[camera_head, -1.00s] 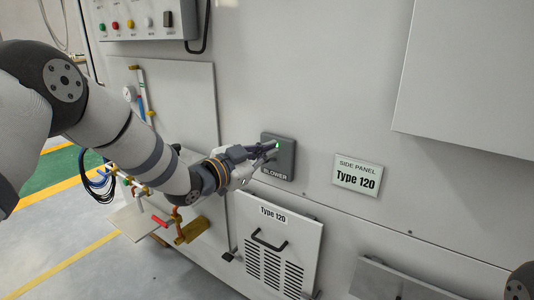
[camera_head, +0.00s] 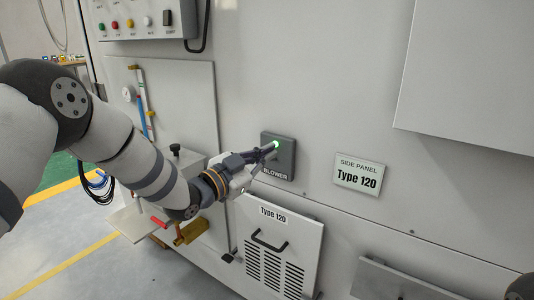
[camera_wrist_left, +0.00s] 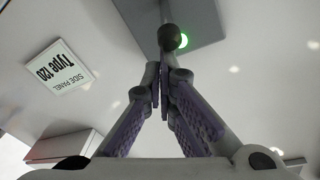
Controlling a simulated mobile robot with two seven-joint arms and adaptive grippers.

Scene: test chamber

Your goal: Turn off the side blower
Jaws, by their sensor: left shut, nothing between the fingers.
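The blower switch box (camera_head: 286,168), a dark grey plate labelled BLOWER, is on the pale side panel. A green light (camera_head: 276,144) glows on it, and it also shows in the wrist view (camera_wrist_left: 183,41). My left gripper (camera_head: 270,151) is in front of the box, fingers pointing at its upper part near the light. In the left wrist view the gripper (camera_wrist_left: 162,88) is shut and empty. A dark round knob (camera_wrist_left: 173,37) shows just beyond the fingertips, beside the light; whether they touch it I cannot tell. My right gripper is out of view.
A sign reading Side Panel Type 120 (camera_head: 358,174) is right of the switch. A vented door (camera_head: 305,240) with a handle is below. A control box (camera_head: 130,20) is at upper left, and valves and pipes (camera_head: 188,230) are at lower left.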

